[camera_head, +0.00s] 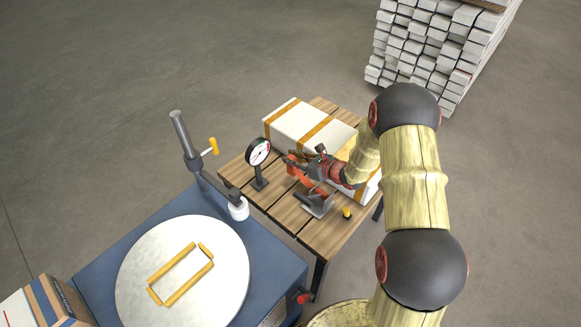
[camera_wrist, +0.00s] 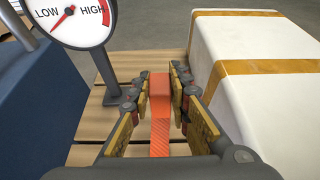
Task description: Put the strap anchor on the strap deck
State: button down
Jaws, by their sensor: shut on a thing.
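My gripper (camera_wrist: 158,85) is shut on an orange-red block, which I take as the strap anchor (camera_wrist: 160,92). An orange strap (camera_wrist: 160,140) runs from the block back toward the camera. In the head view, my gripper (camera_head: 297,162) is above the slatted wooden table, between the dial gauge and the white boxes. The strap curves down there toward a grey metal bracket (camera_head: 316,203) on the table. No label shows which surface is the strap deck; a round white plate (camera_head: 135,265) with a yellow rectangular outline (camera_head: 181,274) lies on the blue unit at left.
A gauge marked LOW and HIGH (camera_head: 258,152) stands close to the left of my gripper. White boxes with tan bands (camera_head: 290,118) sit at the table's (camera_head: 285,211) back and right. A dark post with a yellow handle (camera_head: 183,140) rises from the blue unit (camera_head: 265,262). A yellow knob (camera_head: 347,213) is near the bracket.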

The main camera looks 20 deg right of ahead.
jog(key=shift+w+a+f, duration=0.1)
jog(key=shift+w+f, duration=0.1)
jog(key=shift+w+a+f+b, duration=0.15)
jog(key=shift+f+b, duration=0.95)
jog(key=shift+f, duration=0.65)
jog(key=shift+f, duration=0.2)
jog(key=c, duration=1.7)
grip_release()
jog(key=shift+o, duration=0.2)
jog(key=shift+r, duration=0.15)
